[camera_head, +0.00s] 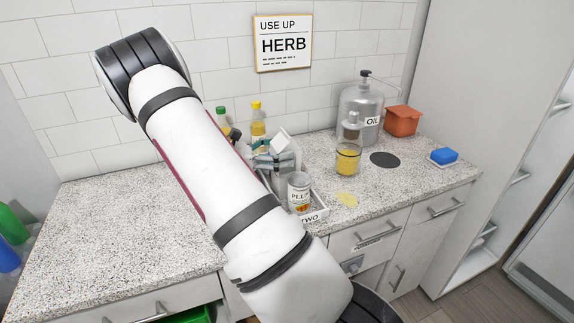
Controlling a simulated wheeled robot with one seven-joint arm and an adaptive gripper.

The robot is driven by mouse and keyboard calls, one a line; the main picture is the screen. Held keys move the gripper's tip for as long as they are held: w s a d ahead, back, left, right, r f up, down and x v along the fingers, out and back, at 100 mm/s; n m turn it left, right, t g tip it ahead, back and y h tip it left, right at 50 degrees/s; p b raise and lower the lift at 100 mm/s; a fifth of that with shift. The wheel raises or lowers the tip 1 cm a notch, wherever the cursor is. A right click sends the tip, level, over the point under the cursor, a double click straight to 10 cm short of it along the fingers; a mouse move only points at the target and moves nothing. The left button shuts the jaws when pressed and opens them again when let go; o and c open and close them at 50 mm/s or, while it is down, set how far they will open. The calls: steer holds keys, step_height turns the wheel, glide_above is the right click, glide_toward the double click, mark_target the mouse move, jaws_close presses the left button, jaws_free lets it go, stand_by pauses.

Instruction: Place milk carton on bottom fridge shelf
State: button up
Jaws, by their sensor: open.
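My arm crosses the middle of the view, from the bottom right to a bend at the upper left. A white carton-like box (286,147) with a slanted top stands on the counter just right of my arm, among grey items. It may be the milk carton, but its label cannot be read. A tall white unit with open shelves (519,176) stands at the right and may be the fridge. Its lowest visible compartment (470,266) is near the floor and looks empty from here.
Bottles (258,120), an oil dispenser (361,103), a yellow-filled jar (347,160), an orange container (402,121) and a blue sponge (444,155) stand around. The counter's left part is clear.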

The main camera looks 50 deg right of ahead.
steer(key=shift+x, duration=0.9)
steer(key=c, duration=1.7)
jaws_close()
steer(key=shift+r, duration=0.15)
